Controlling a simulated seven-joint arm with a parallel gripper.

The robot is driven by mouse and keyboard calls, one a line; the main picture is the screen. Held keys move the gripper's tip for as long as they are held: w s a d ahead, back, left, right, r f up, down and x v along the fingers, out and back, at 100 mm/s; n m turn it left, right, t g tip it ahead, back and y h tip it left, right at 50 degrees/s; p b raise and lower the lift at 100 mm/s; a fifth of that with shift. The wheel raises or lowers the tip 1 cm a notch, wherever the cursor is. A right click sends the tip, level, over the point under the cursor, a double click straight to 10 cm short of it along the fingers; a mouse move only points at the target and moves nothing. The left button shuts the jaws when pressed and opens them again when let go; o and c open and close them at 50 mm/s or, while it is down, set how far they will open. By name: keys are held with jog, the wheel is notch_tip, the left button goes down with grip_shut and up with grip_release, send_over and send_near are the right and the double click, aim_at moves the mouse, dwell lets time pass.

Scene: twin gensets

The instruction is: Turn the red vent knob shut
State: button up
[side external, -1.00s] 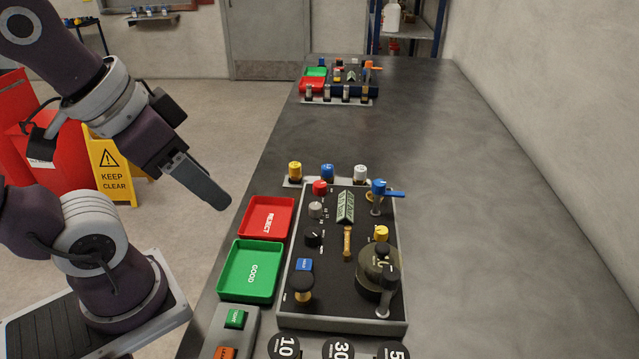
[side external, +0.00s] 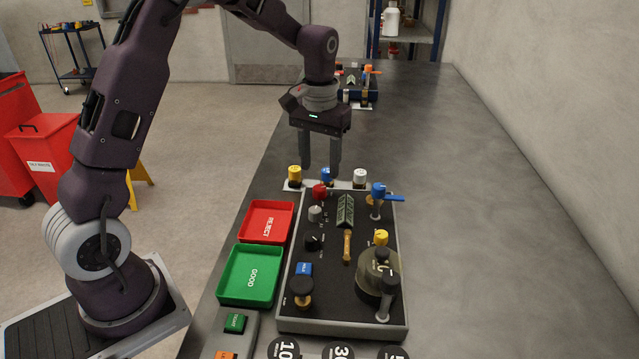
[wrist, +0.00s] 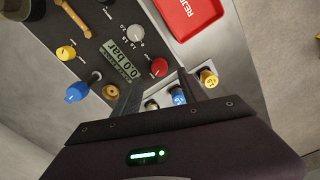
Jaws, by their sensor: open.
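The red vent knob (side external: 319,190) sits at the far left part of the dark control panel (side external: 330,285). In the wrist view the red knob (wrist: 159,67) shows clear, just beyond and between my fingertips. My gripper (side external: 320,174) points down with its two fingers apart and empty. In the side view it hangs above the far edge of the panel, close to the red knob and apart from it. Its fingers also show in the wrist view (wrist: 157,86). A display (wrist: 122,60) beside the knob reads 0.0 bar.
Yellow (side external: 294,174), blue (side external: 326,175) and white (side external: 360,177) knobs stand on a strip behind the panel. A blue-handled valve (side external: 379,190) is at the panel's far right. Red (side external: 266,222) and green (side external: 251,274) trays lie left. The bench right of the panel is clear.

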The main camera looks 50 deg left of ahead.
aim_at(320, 188)
notch_tip(320, 188, down, 6)
jog(key=shift+r, duration=0.15)
grip_shut()
